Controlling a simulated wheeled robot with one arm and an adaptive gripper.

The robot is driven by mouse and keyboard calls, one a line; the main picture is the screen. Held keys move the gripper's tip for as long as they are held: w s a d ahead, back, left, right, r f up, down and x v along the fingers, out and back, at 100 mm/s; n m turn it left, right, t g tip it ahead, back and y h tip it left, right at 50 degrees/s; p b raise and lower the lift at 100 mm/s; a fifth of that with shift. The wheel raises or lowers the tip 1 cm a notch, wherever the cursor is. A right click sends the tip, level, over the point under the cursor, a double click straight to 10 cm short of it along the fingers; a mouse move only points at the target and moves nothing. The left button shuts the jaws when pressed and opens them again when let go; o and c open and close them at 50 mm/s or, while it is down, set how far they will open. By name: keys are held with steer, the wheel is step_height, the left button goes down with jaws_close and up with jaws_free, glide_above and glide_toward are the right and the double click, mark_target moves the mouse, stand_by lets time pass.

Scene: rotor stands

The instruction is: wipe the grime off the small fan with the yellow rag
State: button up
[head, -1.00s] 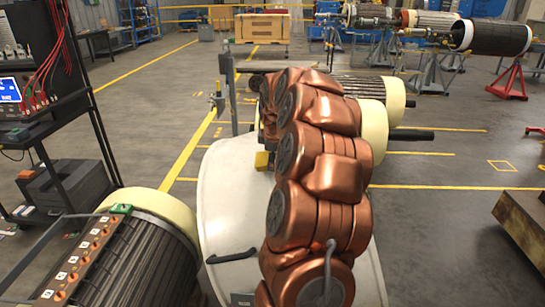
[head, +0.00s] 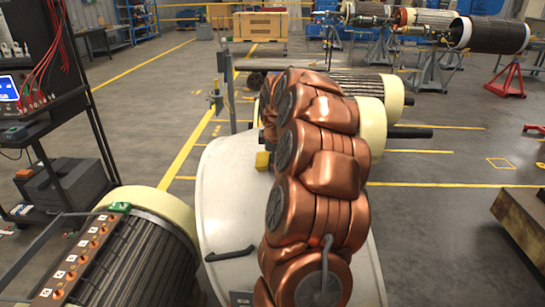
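My copper-coloured arm fills the middle of the head view and reaches away from me. Its far end is hidden behind its own links, so my gripper does not show. A small yellow thing (head: 262,161) shows at the arm's left edge, against the pale curved panel. It is too small and too partly covered to tell whether it is the rag. I cannot make out the small fan or any grime on it.
A pale curved panel (head: 222,205) with a black handle lies under the arm. A dark ribbed rotor (head: 150,262) is at the lower left, another rotor (head: 393,100) behind the arm. An equipment rack (head: 62,100) stands left. Open floor (head: 440,215) lies right.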

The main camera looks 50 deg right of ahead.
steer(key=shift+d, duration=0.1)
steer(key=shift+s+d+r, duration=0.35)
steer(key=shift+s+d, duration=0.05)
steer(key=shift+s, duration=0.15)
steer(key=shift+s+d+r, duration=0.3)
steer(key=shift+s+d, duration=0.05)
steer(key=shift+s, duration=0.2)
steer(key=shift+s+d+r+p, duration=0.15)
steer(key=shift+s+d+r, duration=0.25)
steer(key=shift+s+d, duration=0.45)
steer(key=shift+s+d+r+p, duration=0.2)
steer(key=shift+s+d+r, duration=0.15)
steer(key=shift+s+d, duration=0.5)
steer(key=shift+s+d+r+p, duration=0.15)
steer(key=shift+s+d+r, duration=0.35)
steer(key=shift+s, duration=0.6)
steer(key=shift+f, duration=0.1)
